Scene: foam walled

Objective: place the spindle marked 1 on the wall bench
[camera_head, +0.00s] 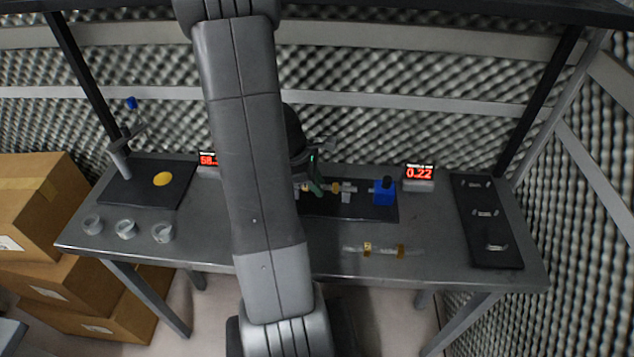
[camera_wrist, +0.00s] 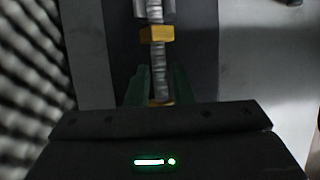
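A grey spindle with gold collars (camera_head: 347,187) lies at the dark mat in the middle of the bench, partly hidden by my arm. In the wrist view this spindle (camera_wrist: 155,67) runs lengthwise between the green fingers of my gripper (camera_wrist: 159,82). In the head view my gripper (camera_head: 314,180) is low over the spindle's left part. The fingers stand on either side of it; I cannot tell whether they touch it. A second spindle with gold collars (camera_head: 375,249) lies on the bench near the front edge. No number is readable on either spindle. The bench (camera_head: 440,262) is grey metal.
A blue block (camera_head: 384,192) stands at the mat's right end. Displays reading 0.22 (camera_head: 419,174) and 58 (camera_head: 207,160) stand behind. A black board (camera_head: 486,225) with several small holders is at right. Grey rings (camera_head: 125,229) and a dark plate (camera_head: 146,187) are at left.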

